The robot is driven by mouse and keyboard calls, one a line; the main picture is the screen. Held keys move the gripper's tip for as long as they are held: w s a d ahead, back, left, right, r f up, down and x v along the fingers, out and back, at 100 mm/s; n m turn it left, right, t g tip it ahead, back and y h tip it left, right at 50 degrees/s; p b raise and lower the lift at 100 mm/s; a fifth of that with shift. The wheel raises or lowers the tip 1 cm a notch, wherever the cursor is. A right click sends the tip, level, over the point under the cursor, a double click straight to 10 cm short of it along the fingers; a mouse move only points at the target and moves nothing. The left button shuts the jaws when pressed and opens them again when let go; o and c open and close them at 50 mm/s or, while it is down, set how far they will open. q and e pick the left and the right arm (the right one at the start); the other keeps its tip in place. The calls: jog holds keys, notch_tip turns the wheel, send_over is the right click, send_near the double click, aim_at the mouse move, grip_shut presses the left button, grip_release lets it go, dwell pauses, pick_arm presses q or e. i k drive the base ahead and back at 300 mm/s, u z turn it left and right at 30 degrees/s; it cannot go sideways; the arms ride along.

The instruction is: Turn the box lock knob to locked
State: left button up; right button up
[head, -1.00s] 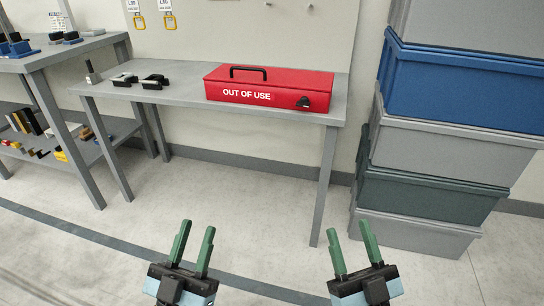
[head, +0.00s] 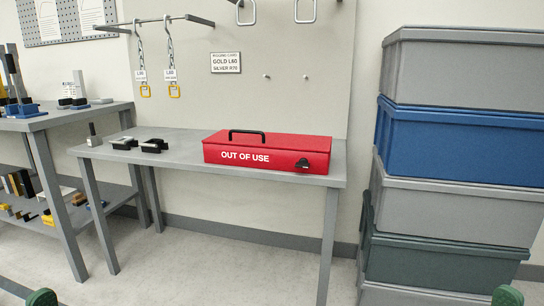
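A red box (head: 266,150) marked "OUT OF USE" sits shut on the right part of the grey table (head: 190,150). It has a black handle (head: 247,133) on its lid. The black lock knob (head: 302,163) is on the box's front face near its right end; its exact setting is too small to tell. Only green finger ends of my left gripper (head: 42,298) and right gripper (head: 508,296) show at the bottom edge, both well short of the table. Their opening cannot be seen.
Black clamp-like parts (head: 154,146) lie on the table's left half. Stacked bins (head: 450,150) stand close on the right. A shelf bench (head: 60,120) stands at the left. Chains with tags (head: 170,60) hang from a wall rack. The floor before the table is clear.

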aim_at(304, 162)
jog(key=k, duration=0.65)
jog(key=u, duration=0.7)
jog(key=i, duration=2.05)
jog(key=z, duration=0.75)
